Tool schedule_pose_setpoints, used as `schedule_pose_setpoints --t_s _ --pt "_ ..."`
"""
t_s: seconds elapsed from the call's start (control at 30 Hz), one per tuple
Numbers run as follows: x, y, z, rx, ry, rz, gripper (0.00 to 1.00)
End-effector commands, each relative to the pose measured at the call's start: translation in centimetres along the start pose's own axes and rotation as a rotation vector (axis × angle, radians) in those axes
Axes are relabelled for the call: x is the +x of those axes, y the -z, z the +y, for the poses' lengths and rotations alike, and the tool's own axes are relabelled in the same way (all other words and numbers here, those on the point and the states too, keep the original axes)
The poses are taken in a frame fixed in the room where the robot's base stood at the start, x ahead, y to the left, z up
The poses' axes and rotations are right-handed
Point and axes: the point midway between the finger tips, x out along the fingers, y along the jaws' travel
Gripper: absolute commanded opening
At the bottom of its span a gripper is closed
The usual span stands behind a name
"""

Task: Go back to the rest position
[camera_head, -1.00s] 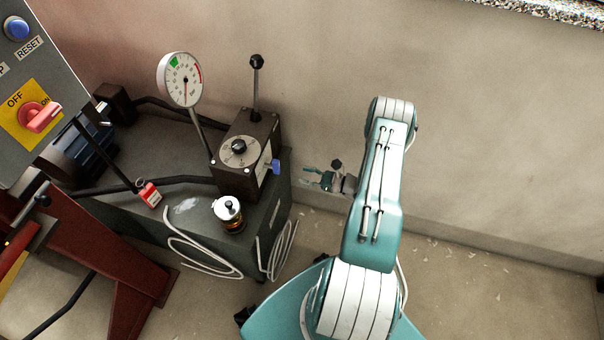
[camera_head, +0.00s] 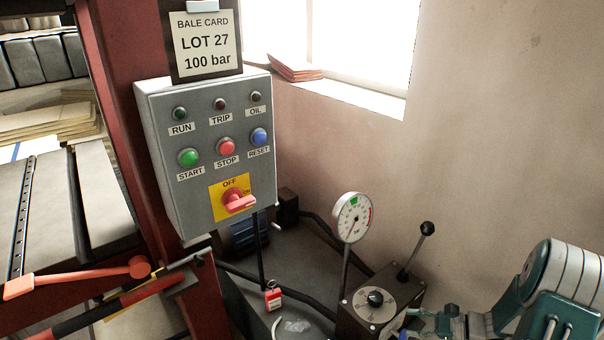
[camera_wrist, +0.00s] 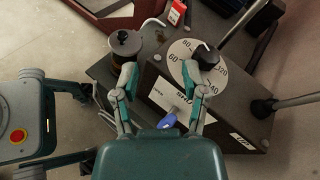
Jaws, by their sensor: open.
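My gripper (camera_wrist: 160,82) is open and empty in the wrist view, its two teal fingers spread apart. The fingers point toward the black valve box with a round dial (camera_wrist: 184,58). In the head view my teal arm comes in at the lower right, with the wrist beside the valve box (camera_head: 352,322); the fingers are partly cut off by the bottom edge.
A blue lever (camera_wrist: 168,121) sticks out of the valve box between my fingers in view. A pressure gauge (camera_head: 352,217) and a black-knobbed lever (camera_head: 427,229) stand up there. A grey control panel (camera_head: 180,210) and red frame are at left. The wall at right is bare.

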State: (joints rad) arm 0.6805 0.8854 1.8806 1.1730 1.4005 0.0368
Motion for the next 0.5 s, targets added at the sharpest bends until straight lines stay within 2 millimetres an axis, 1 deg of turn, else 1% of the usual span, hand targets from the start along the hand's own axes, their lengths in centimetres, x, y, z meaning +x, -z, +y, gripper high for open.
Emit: schedule_pose_setpoints --t_s 0.03,0.1,0.27,0.3,0.5 --pt "0.3 -2.0 -0.2 -0.052 -0.051 0.024 0.57" --pt "0.7 -4.3 -0.1 -0.115 -0.120 0.058 0.57" --pt "1.4 -9.2 0.6 -0.265 -0.268 0.139 0.57" --pt "1.5 -10.4 0.9 -0.303 -0.304 0.158 0.57" --pt "1.8 -15.9 2.5 -0.505 -0.467 0.266 0.57"
